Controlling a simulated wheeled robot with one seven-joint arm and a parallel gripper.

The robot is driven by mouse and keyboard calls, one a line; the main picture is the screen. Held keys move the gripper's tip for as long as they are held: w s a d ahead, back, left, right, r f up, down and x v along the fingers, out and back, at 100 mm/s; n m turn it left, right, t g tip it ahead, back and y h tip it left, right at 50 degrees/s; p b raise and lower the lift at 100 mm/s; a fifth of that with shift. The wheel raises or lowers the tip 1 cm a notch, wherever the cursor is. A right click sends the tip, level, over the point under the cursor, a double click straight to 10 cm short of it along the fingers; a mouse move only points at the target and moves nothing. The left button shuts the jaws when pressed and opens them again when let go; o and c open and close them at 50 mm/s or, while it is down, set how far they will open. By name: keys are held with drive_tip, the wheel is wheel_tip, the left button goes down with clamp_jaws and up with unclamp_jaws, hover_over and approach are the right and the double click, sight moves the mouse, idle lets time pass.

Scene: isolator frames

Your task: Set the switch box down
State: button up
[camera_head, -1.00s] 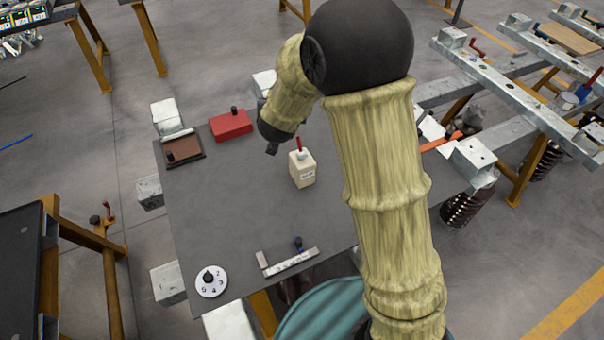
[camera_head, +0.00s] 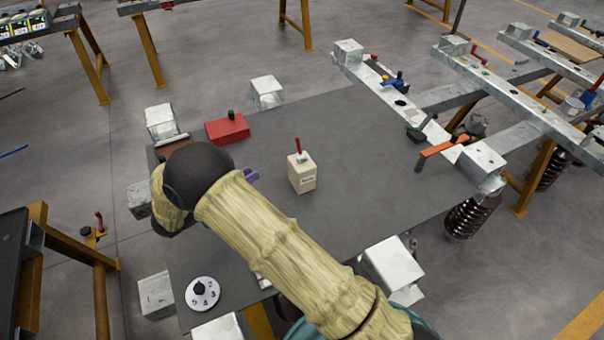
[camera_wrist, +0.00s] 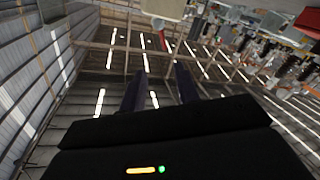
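The switch box (camera_head: 302,175) is a small cream box with a red lever on top. It stands upright on the dark grey table (camera_head: 340,130), left of the table's middle. My gripper (camera_head: 251,175) shows only as a bit of purple finger past my arm, to the left of the box and apart from it. In the wrist view, my gripper's two dark fingers (camera_wrist: 161,75) are apart with nothing between them. The box's cream side (camera_wrist: 162,8) and red lever appear upside down at the top edge, beyond the fingertips.
A red box (camera_head: 227,129) lies on the table behind my gripper. A white numbered dial (camera_head: 203,293) is at the front left. Steel beams (camera_head: 465,75) with levers stand along the right. The table right of the switch box is clear.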

drive_tip(key=p, duration=0.2)
approach(298, 148)
drive_tip(key=x, duration=0.4)
drive_tip(key=shift+w+d+r, duration=0.1)
drive_tip(key=shift+d+r, duration=0.15)
drive_tip(key=shift+d, duration=0.05)
drive_tip(key=shift+w+d, duration=0.25)
drive_tip(key=shift+d, duration=0.05)
drive_tip(key=shift+w+p+x, duration=0.25)
drive_tip(key=shift+p+x, duration=0.35)
drive_tip(key=shift+x, duration=1.95)
drive_tip(key=shift+a, duration=0.15)
clamp_jaws()
